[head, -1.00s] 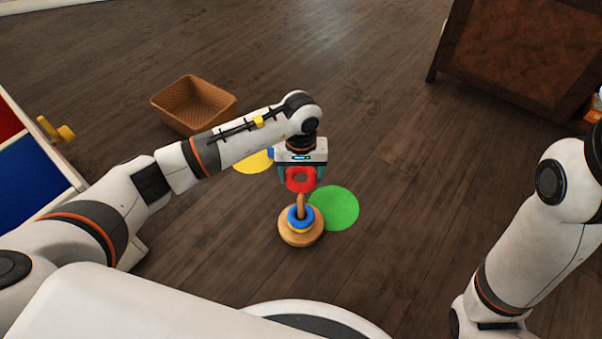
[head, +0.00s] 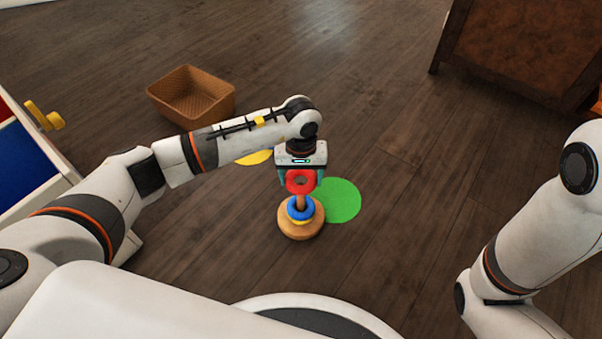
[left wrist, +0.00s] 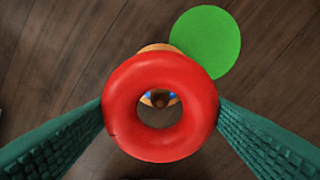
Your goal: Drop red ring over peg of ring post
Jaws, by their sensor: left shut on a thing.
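The red ring (head: 300,182) is held between the fingers of my left gripper (head: 300,178), which is shut on it. In the head view the ring appears at the top of the peg (head: 300,203) of the ring post. My right gripper is out of view.
A green disc (head: 338,200) lies flat on the floor right of the post. A yellow disc (head: 255,157) is partly hidden behind my left arm. A wicker basket (head: 192,97) stands behind. A wooden cabinet (head: 515,50) is at the back right. The floor between is clear.

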